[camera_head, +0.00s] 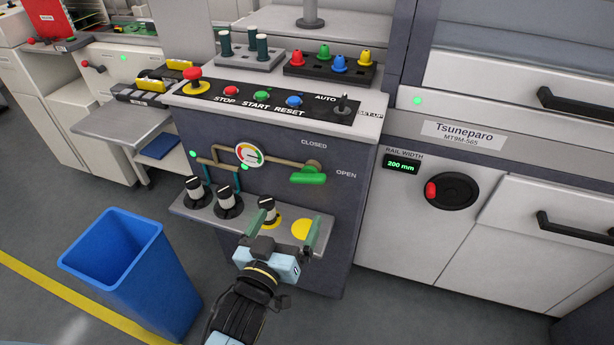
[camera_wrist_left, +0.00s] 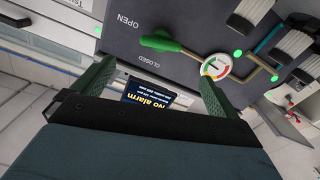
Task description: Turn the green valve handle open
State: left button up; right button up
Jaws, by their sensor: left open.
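The green valve handle (camera_head: 308,178) is on the dark front panel of the trolley, at the right end of a brown pipe. It lies roughly level, below the CLOSED label and beside the OPEN label. In the left wrist view the handle (camera_wrist_left: 160,43) shows near the top, between the OPEN and CLOSED labels. My left gripper (camera_head: 291,232) is open and empty, below the handle and in front of the small shelf, apart from the handle. Its two green fingers also show in the left wrist view (camera_wrist_left: 154,80). My right gripper is not in view.
A round gauge (camera_head: 249,155) sits on the pipe left of the handle. The shelf (camera_head: 222,222) below carries several black-and-white knobbed parts and a yellow disc (camera_head: 305,230). A blue bin (camera_head: 131,268) stands at the left. A red-knobbed handwheel (camera_head: 447,191) is on the right cabinet.

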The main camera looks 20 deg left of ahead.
aim_at(305, 181)
pick_arm(q)
jog(key=w+b, duration=0.2)
jog(key=w, duration=1)
jog(key=shift+d+b, duration=0.15)
jog(key=shift+b, duration=0.2)
jog(key=shift+w, duration=0.7)
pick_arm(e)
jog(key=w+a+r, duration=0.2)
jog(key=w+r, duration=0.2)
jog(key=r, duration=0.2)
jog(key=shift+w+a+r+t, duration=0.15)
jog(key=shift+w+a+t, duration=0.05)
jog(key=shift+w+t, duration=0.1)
pick_arm(q)
jog(key=shift+c, duration=0.2)
